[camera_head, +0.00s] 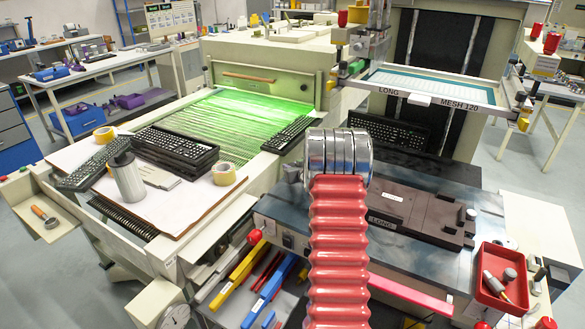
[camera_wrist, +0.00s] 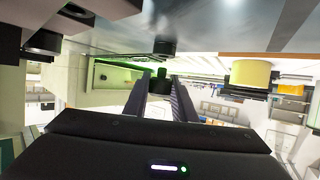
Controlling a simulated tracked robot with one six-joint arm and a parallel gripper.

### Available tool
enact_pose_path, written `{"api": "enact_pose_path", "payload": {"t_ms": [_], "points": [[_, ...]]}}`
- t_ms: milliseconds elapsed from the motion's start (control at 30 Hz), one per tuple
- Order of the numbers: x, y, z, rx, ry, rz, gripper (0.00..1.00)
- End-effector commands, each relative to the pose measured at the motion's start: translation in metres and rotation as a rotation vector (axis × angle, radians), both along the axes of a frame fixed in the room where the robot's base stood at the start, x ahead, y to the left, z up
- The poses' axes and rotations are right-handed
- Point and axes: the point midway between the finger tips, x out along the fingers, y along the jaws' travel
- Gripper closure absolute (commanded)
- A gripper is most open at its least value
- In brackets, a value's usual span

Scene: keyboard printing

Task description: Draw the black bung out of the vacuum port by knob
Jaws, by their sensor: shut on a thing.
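In the wrist view, which looks upside down, my gripper (camera_wrist: 161,84) has its two dark fingers closed in on a small black piece, the bung (camera_wrist: 161,72), at their tips. The bung is seen against a green glow. A short black cylinder (camera_wrist: 163,47) stands on the shiny metal surface (camera_wrist: 215,22) just beyond it. I cannot tell whether this is the vacuum port or whether the bung still touches it. In the head view my own arm's chrome rings and red bellows hide my gripper, and I cannot make out the bung there.
The metal bench (camera_head: 285,215) carries a dark block marked LONG (camera_head: 410,212). A red tray (camera_head: 487,292) with small parts sits at right. A yellow cylinder (camera_wrist: 250,74) stands right of my fingers in the wrist view.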

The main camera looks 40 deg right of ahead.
Motion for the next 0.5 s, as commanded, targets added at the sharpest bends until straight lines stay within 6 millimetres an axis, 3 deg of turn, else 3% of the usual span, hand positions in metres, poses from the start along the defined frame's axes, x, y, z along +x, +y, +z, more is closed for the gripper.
{"api": "enact_pose_path", "payload": {"t_ms": [500], "points": [[0.0, 0.0, 0.034, -0.002, -0.001, 0.0, 1.0]]}}
